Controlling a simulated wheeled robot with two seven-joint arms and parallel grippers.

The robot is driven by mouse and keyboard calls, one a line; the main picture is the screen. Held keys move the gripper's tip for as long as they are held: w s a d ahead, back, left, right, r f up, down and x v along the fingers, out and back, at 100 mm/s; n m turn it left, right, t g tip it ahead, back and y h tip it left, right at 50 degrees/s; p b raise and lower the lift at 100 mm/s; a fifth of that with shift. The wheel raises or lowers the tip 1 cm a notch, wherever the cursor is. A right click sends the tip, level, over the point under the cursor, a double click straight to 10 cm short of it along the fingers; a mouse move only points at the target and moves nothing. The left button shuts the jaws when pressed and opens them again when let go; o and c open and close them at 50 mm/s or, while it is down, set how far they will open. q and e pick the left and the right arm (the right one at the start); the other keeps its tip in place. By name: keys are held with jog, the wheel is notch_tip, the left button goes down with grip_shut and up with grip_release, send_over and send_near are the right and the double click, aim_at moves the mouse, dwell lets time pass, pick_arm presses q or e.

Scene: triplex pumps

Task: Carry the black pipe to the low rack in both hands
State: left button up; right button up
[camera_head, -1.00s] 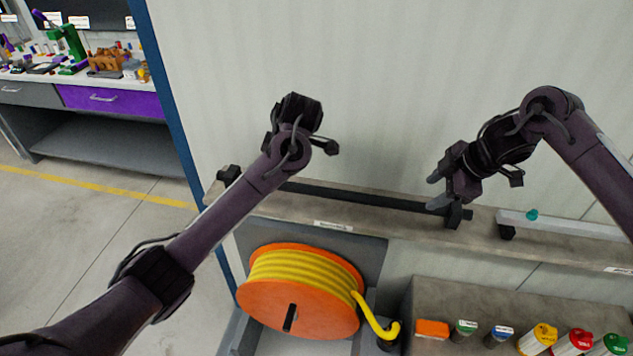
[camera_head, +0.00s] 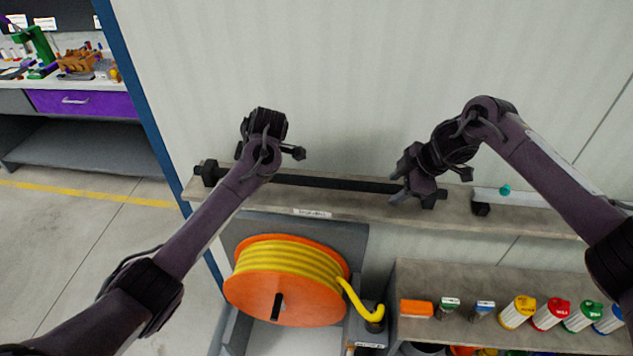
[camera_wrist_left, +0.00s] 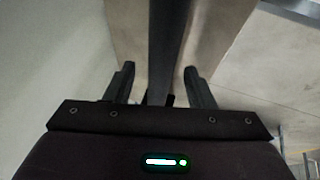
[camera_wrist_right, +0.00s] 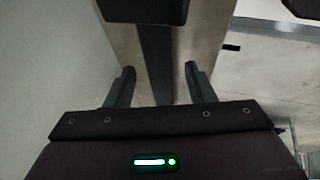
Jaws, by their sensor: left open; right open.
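The black pipe (camera_head: 335,182) lies level along a narrow wall shelf (camera_head: 345,207), with black blocks at its left (camera_head: 208,172) and right (camera_head: 436,197) ends. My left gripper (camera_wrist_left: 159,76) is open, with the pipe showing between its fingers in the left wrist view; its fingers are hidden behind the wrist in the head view. My right gripper (camera_head: 398,188) is open near the pipe's right end. The pipe also shows between its fingers in the right wrist view (camera_wrist_right: 156,75). I cannot tell how deep the pipe sits in either gripper. I cannot identify the low rack for sure.
A light bar (camera_head: 525,198) with a teal knob lies farther right on the shelf. Below stand an orange reel of yellow hose (camera_head: 285,275) and a lower grey shelf (camera_head: 440,275) with several coloured cans. A workbench (camera_head: 70,125) stands at far left, with clear floor before it.

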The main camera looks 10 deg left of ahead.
pick_arm(q)
jog(key=shift+w+a+f, duration=0.1)
jog(key=shift+a+f, duration=0.1)
jog(key=shift+f, duration=0.1)
pick_arm(e)
jog(key=shift+w+a+f, duration=0.1)
jog(key=shift+a+f, duration=0.1)
jog(key=shift+f, duration=0.05)
pick_arm(q)
grip_shut()
pick_arm(e)
grip_shut()
pick_arm(q)
jog(key=shift+r, duration=0.15)
pick_arm(e)
jog(key=shift+r, duration=0.1)
